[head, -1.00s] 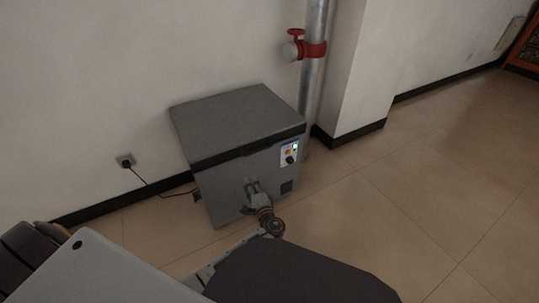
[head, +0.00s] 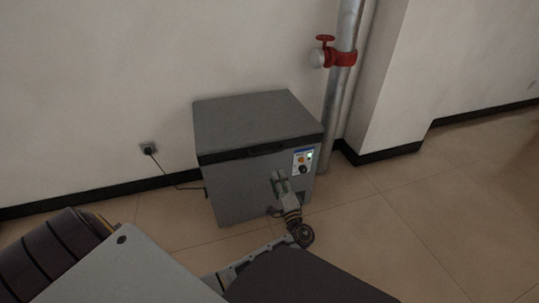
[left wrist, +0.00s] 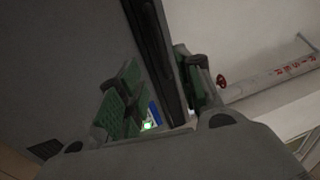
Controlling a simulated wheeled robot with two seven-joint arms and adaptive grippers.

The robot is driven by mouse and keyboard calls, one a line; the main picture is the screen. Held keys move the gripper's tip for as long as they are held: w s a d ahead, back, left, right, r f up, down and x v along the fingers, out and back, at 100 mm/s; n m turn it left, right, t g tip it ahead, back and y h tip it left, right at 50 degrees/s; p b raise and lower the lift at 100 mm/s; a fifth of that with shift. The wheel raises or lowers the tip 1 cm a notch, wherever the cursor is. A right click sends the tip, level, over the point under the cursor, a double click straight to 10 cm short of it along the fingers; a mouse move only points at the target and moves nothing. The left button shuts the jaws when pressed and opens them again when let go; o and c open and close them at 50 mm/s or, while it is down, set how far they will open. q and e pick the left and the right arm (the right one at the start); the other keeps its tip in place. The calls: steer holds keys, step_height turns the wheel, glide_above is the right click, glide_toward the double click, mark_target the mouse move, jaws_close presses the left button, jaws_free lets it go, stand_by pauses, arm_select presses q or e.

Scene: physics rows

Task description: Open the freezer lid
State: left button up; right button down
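The grey chest freezer (head: 235,190) stands against the wall, and its flat lid (head: 255,118) is closed. A black strip with a handle recess (head: 266,150) runs along the lid's front edge. My left gripper (head: 279,178) is in front of the freezer's front face, below that strip and left of the control panel (head: 303,162). In the left wrist view the gripper's green-padded fingers (left wrist: 160,88) are spread apart with nothing held. The dark strip (left wrist: 158,50) shows beyond the gap between them. Whether the fingers touch the freezer cannot be told. My right gripper is not in view.
A grey pipe with a red valve (head: 327,52) stands right of the freezer, beside a wall pillar (head: 385,90). A power cord runs to a wall socket (head: 149,149) at left. Tiled floor (head: 420,220) is clear at right.

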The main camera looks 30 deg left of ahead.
mark_target(267, 153)
arm_select(q)
steer(key=shift+w+a, duration=0.1)
